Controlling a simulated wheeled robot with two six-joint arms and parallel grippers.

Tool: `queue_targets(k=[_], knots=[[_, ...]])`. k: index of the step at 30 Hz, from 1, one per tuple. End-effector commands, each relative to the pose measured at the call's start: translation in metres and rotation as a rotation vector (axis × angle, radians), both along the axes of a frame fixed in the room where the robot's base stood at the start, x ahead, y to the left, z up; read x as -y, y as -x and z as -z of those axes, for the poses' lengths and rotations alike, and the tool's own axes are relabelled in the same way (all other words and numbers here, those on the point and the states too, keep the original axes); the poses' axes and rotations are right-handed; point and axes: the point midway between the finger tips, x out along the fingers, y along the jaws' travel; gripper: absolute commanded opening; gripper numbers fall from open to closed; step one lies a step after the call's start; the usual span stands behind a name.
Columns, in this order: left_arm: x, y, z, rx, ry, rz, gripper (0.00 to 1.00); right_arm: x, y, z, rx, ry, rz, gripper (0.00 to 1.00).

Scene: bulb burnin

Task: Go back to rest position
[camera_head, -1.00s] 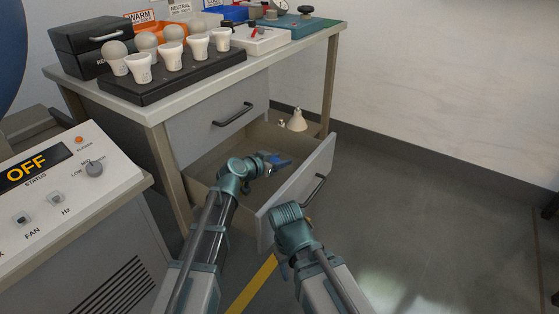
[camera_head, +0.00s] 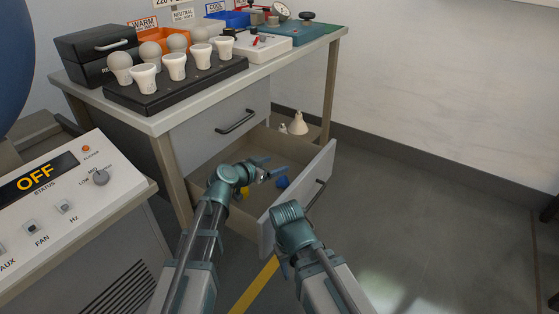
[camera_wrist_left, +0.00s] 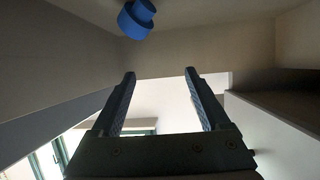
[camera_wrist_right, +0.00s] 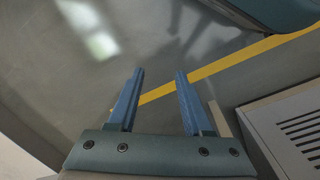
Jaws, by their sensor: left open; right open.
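My left gripper (camera_head: 274,173) is over the open lower drawer (camera_head: 309,190) of the workbench. Its two fingers stand apart and hold nothing in the left wrist view (camera_wrist_left: 160,95). A blue round object (camera_wrist_left: 136,19) lies in the drawer, apart from the fingers; it also shows in the head view (camera_head: 283,182). A small yellow object (camera_head: 244,192) shows in the drawer beside my left wrist. My right gripper is mostly hidden behind my right arm in the head view. In the right wrist view my right gripper (camera_wrist_right: 153,95) is open and empty above the floor.
The workbench (camera_head: 178,119) carries a black rack (camera_head: 185,87) of bulbs and white cups. A control console (camera_head: 67,203) reading OFF stands at the left. Two pale bulbs (camera_head: 298,124) stand on a low shelf behind the drawer. The floor at the right is clear.

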Motion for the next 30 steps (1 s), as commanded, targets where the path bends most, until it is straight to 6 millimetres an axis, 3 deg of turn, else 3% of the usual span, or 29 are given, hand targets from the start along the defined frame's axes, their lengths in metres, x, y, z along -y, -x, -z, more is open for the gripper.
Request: queue_targets(k=[1,6,16,30], knots=[[-0.007,0.01,-0.008,0.0,0.0,-0.003,0.79,0.0,0.0,-0.008,0.0,0.0,0.0,0.5],[-0.019,0.024,-0.013,0.0,0.0,0.0,0.79,0.0,0.0,-0.013,0.0,0.0,-0.003,0.5],[-0.02,0.024,-0.017,0.0,0.0,0.0,0.79,0.0,0.0,-0.017,0.0,0.0,-0.003,0.5],[-0.02,0.023,-0.082,0.0,0.0,0.0,0.79,0.001,0.0,-0.082,-0.002,0.003,-0.007,0.5]])
